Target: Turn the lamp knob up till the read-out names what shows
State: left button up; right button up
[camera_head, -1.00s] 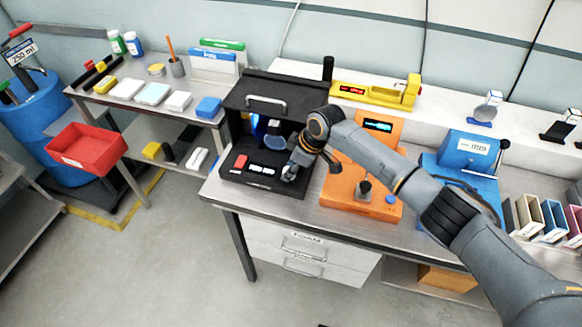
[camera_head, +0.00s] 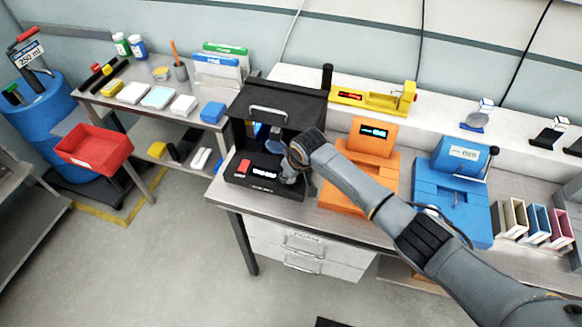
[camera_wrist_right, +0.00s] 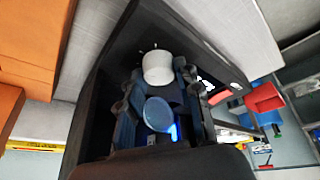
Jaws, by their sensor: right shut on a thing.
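The black lamp box (camera_head: 262,98) stands on the bench with its front open, a blue glow (camera_head: 256,130) and a round blue-grey disc (camera_head: 274,145) inside. On its base are a red button (camera_head: 244,166) and a lit white read-out (camera_head: 264,173), too small to read. My right gripper (camera_head: 290,178) is at the base's right end, hiding the knob in the head view. In the right wrist view the pale knob (camera_wrist_right: 158,67) sits between the fingers, which are shut on it. The disc (camera_wrist_right: 157,113) and blue light (camera_wrist_right: 174,132) also show there. My left gripper is not in view.
An orange device (camera_head: 372,135) with a lit display stands right of the box, partly behind my right arm. A blue device (camera_head: 460,165) is farther right. A yellow device (camera_head: 370,98) is on the shelf behind. A red bin (camera_head: 95,150) is at left.

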jog(key=shift+a+r+m+h+p, duration=0.15)
jog(key=shift+m+h+p, duration=0.45)
jog(key=shift+m, duration=0.9)
jog(key=o, duration=1.2)
jog(key=shift+c, duration=0.2)
jog(key=v, duration=1.2)
jog(key=shift+s, duration=0.25)
jog(key=shift+f, duration=0.2)
